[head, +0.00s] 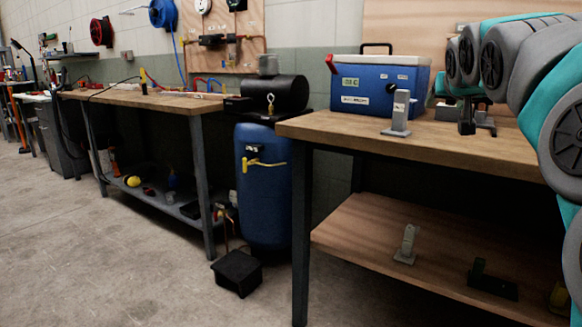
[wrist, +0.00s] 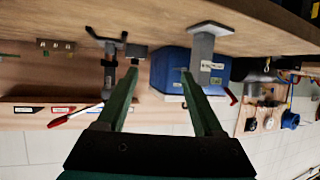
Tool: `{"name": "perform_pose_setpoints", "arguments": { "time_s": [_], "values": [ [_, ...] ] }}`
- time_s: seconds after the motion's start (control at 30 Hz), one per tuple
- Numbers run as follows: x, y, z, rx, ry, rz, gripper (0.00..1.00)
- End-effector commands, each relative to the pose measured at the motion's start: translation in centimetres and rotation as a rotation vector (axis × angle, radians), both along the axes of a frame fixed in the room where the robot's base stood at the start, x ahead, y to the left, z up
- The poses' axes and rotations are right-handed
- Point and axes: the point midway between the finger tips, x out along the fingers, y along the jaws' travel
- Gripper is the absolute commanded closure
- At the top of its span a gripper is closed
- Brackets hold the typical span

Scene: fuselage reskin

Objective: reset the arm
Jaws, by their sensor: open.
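My gripper (wrist: 159,72) shows in the wrist view as two dark green fingers set apart, with nothing held between them. The wrist picture appears upside down, with the bench top (wrist: 150,22) along its upper edge. A grey bracket (wrist: 202,50) stands on the bench near the right fingertip; whether they touch cannot be told. A dark bracket (wrist: 109,68) stands beyond the left finger. In the head view my teal and grey arm reaches in from the right over the wooden bench (head: 330,127), and the gripper's fingers cannot be made out clearly.
A blue cooler-like box (head: 380,88) stands behind the grey bracket (head: 398,115). The lower shelf (head: 365,225) holds another grey bracket (head: 407,244) and dark parts. A blue tank (head: 262,190) stands left of the bench. The floor (head: 120,260) at left is clear.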

Motion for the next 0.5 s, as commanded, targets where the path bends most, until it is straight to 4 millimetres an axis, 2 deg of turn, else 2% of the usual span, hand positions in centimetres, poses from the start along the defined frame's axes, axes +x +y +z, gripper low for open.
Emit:
{"name": "perform_pose_setpoints", "arguments": {
  "time_s": [0.17, 0.37, 0.5],
  "values": [
    [-0.8, 1.6, -2.3, 0.008, 0.064, 0.025, 0.31],
    [-2.5, 3.9, -6.1, 0.018, 0.166, 0.063, 0.31],
    [-4.5, 6.0, -9.5, 0.028, 0.259, 0.097, 0.31]
  ]
}}
